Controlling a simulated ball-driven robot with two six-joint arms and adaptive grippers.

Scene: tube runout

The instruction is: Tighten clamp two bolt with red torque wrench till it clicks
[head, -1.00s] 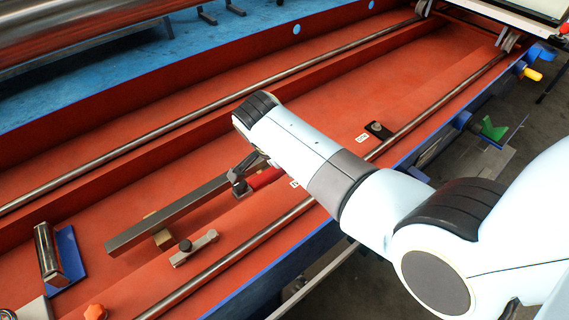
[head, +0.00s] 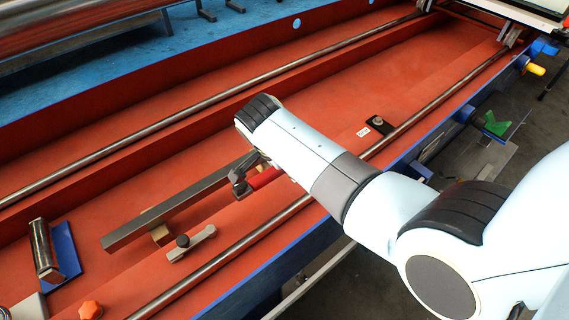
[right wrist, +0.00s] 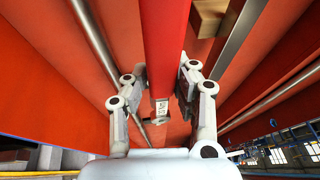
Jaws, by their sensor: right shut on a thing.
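The red torque wrench's handle (head: 265,177) shows in the head view beside my right gripper (head: 240,180), partly covered by my forearm. In the right wrist view the red handle (right wrist: 164,45) runs between the two fingers of my right gripper (right wrist: 161,92), which is shut on it. The wrench's head and the bolt it may sit on cannot be made out. A black plate with a bolt (head: 380,124) lies right of my forearm, beside a small white label (head: 363,132). A grey clamp bar with a dark knob (head: 183,241) lies at the lower left. My left gripper is not in view.
A long square steel bar (head: 180,205) lies in the red bed (head: 310,85) left of my right gripper, over a wooden block (head: 160,235). Round rails (head: 250,225) run along the bed. A roller on a blue bracket (head: 66,250) and an orange knob (head: 91,310) are at the left.

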